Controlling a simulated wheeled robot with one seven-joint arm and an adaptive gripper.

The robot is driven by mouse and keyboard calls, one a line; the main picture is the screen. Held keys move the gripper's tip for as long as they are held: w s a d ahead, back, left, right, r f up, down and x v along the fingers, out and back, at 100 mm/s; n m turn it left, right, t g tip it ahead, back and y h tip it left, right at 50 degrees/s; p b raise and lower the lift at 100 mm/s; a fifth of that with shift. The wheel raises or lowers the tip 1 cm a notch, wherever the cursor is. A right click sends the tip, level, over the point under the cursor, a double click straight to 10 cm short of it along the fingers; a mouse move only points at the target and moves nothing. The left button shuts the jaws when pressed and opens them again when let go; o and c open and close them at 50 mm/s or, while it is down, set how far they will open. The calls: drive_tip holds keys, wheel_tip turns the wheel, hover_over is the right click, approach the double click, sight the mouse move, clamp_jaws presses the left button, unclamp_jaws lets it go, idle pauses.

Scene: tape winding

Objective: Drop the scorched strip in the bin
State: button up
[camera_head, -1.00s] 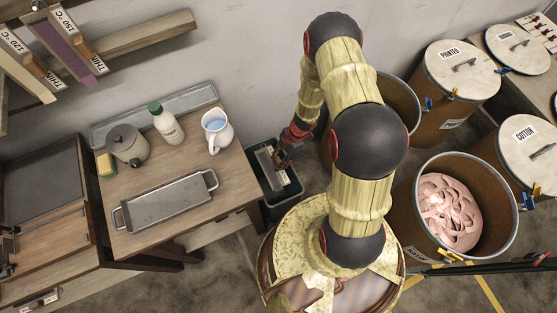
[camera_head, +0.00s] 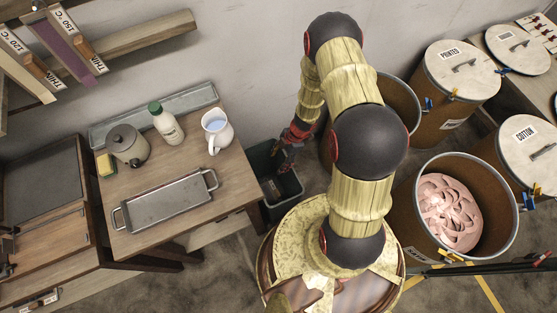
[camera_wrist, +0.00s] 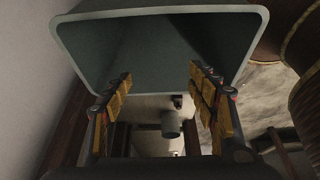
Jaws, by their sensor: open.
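The dark green bin (camera_head: 259,163) stands on the floor between the wooden table and my base. My gripper (camera_head: 285,160) is over the bin's far right part. In the wrist view my gripper (camera_wrist: 160,76) is open, its two ridged yellow fingers apart with nothing between them. The bin (camera_wrist: 160,13) fills the upper part of that view, its inside in shadow. In the head view a small greyish shape (camera_head: 273,188) shows low inside the bin; it may be the scorched strip, but it is too small to be sure. No strip is visible in the wrist view.
Several large drums stand at the right, one open with pink strips (camera_head: 450,212).

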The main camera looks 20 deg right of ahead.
drive_tip(key=v, duration=1.2)
